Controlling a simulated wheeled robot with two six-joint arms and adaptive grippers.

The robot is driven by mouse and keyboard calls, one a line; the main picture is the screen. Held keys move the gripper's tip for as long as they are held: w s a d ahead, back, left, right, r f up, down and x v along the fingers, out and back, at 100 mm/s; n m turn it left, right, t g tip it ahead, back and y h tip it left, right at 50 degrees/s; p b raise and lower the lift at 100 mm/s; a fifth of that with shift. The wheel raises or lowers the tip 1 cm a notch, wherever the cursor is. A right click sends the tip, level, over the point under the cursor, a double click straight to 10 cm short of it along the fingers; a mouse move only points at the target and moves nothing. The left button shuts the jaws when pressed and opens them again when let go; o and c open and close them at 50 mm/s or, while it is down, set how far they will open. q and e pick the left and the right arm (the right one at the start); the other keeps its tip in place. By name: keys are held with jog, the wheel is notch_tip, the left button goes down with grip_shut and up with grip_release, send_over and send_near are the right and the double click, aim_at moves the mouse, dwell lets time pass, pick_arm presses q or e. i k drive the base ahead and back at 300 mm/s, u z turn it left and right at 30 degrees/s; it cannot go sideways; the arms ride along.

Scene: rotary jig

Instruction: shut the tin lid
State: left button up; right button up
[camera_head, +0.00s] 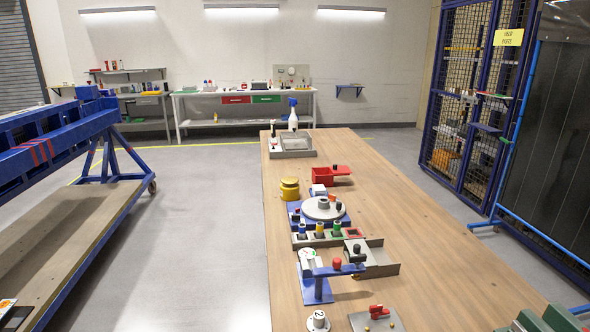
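A red open box (322,176), which looks like the tin, stands on the workbench beyond the round grey turntable. A flat red lid (341,171) with a small dark knob sticks out to its right, off the opening. The box's inside is partly visible but small. Neither of my grippers shows in the head view, so their distance to the tin is not shown.
On the wooden workbench (420,255), a yellow round stack (289,190) stands left of the tin. The grey turntable (323,208) is in front of it. Several coloured pegs, a grey tray (382,264) and a blue stand (316,290) are nearer.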

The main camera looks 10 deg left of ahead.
aim_at(336, 168)
jog(key=z, duration=2.55)
jog(key=i, duration=3.7)
jog(key=u, duration=2.95)
jog(key=i, duration=2.5)
